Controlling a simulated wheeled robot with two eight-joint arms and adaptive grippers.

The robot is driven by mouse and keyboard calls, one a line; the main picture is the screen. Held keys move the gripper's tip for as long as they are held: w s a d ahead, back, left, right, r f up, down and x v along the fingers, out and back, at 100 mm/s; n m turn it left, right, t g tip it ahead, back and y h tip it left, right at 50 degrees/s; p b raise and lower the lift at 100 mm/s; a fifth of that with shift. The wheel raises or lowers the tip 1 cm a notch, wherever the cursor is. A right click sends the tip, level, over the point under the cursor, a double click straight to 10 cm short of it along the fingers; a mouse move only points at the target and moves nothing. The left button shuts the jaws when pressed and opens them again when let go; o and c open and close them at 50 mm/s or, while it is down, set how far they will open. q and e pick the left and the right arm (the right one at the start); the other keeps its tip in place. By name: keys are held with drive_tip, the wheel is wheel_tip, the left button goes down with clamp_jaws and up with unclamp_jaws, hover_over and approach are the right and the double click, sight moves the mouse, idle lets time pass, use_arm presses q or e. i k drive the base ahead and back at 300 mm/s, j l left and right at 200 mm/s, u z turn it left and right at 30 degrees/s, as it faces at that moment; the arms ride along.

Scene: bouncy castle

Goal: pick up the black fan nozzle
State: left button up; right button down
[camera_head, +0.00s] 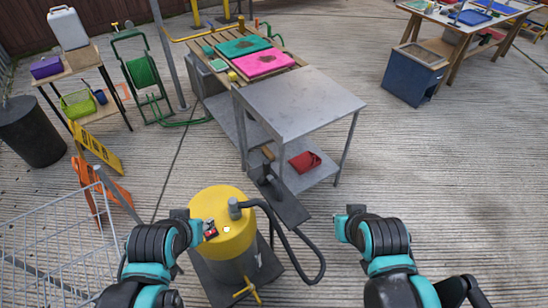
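A dark, flat, wedge-shaped piece with a block at its upper end (280,203) stands out in front of the grey metal cart; it looks like the black fan nozzle, though I cannot tell for certain. It is between and a little beyond my two grippers, with neither touching it. My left gripper (193,226) is beside the yellow top of a canister vacuum (222,212), left of the dark piece. My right gripper (347,220) is over bare floor to its right. No object shows in either gripper; their fingers are too small and turned to judge.
A black hose (309,247) loops from the vacuum close to the dark piece. The metal cart (300,100) stands behind, with a red item (305,161) on its lower shelf. A wire cart (50,245) and orange sign (100,190) are at left. Floor at right is clear.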

sight(267, 176)
drive_tip(key=i+l+u, duration=0.1)
drive_tip(key=l, duration=0.3)
drive_tip(key=i+l+u, duration=0.1)
drive_tip(key=l, duration=0.35)
drive_tip(key=i+l+u, duration=0.1)
drive_tip(key=i+l, duration=0.15)
drive_tip(key=l, duration=0.15)
drive_tip(key=i+l+u, duration=0.1)
drive_tip(key=l, duration=0.35)
drive_tip(key=i+l+u, duration=0.1)
drive_tip(key=l, duration=0.35)
drive_tip(key=i+l+u, duration=0.1)
drive_tip(key=l, duration=0.35)
